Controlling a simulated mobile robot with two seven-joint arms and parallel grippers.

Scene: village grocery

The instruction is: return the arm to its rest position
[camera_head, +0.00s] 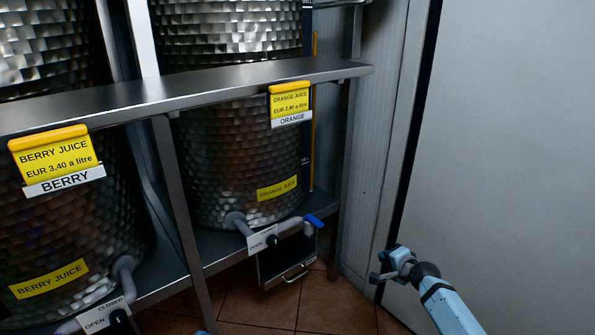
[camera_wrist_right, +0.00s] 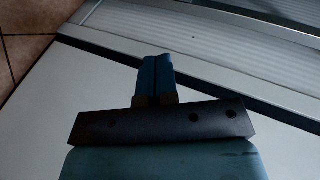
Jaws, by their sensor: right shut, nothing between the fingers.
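My right gripper (camera_head: 384,266) is at the lower right of the head view, in front of the pale wall and its dark vertical edge. Its arm comes in from the bottom right. In the right wrist view the blue fingers of the gripper (camera_wrist_right: 156,62) are together, with nothing between them. The gripper is apart from the juice tanks and their taps. My left gripper does not show; only a small blue piece shows at the bottom edge of the head view.
A metal rack (camera_head: 215,83) holds the berry juice tank (camera_head: 70,225) and the orange juice tank (camera_head: 235,150). The orange tap has a blue handle (camera_head: 314,220). A dark tray (camera_head: 287,262) hangs below it. A plain pale panel (camera_head: 505,130) fills the right. Tiled floor (camera_head: 260,305) shows below.

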